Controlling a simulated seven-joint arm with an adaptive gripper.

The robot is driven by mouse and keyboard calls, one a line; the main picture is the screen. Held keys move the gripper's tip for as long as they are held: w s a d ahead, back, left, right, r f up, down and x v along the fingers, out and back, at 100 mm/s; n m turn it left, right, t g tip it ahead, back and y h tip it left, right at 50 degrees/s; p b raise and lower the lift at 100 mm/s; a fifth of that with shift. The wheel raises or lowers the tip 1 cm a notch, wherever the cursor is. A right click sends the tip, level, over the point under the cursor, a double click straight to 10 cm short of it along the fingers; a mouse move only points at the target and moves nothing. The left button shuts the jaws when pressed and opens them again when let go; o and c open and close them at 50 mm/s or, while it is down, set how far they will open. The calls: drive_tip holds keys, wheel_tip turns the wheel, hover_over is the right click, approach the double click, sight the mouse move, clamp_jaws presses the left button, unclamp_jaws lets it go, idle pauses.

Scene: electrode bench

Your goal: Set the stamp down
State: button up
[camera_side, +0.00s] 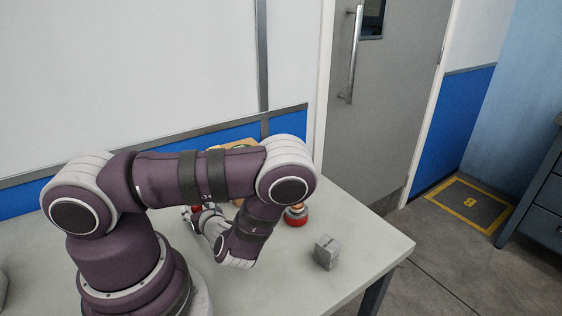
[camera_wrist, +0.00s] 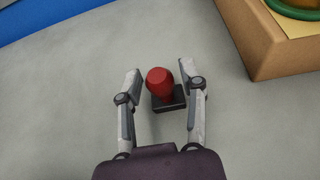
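The stamp has a red rounded handle (camera_wrist: 160,82) on a dark rectangular base (camera_wrist: 172,102). It looks upright on the pale table in the wrist view. My gripper (camera_wrist: 158,77) is open, with one finger on each side of the red handle. A small gap shows between the handle and each finger. In the side view my gripper (camera_side: 205,219) is low over the table behind my arm. A bit of red, likely the stamp's handle (camera_side: 196,208), shows beside it; the base is hidden there.
A grey cube (camera_side: 327,252) stands near the table's right side. A cardboard-coloured box (camera_wrist: 262,55) with a green ring-like item (camera_wrist: 295,10) is at upper right in the wrist view.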

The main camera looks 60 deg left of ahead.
drive_tip(key=shift+o, duration=0.2)
drive_tip(key=v, duration=1.1)
drive_tip(key=shift+d+r, duration=0.2)
drive_tip(key=shift+d, duration=0.05)
drive_tip(key=shift+d+r+n, duration=0.15)
drive_tip(key=shift+d+n, duration=0.15)
drive_tip(key=shift+d+r+n+g+h, duration=0.1)
drive_tip(key=shift+d+n+g+h, duration=0.35)
drive_tip(key=shift+n+h, duration=0.35)
drive_tip(key=w+d+r+n+t+h, duration=0.1)
drive_tip(key=d+r+n+t+h, duration=0.1)
drive_tip(key=r+n+h, duration=0.4)
drive_tip(key=w+d+r+n+t+h, duration=0.2)
drive_tip(key=d+r+n+t+h, duration=0.1)
drive_tip(key=r+n+h, duration=0.3)
wheel_tip(320, 180, up, 2)
drive_tip(key=n+t, duration=0.1)
drive_tip(key=n, duration=0.2)
drive_tip(key=shift+w+n, duration=0.25)
drive_tip(key=shift+n, duration=0.15)
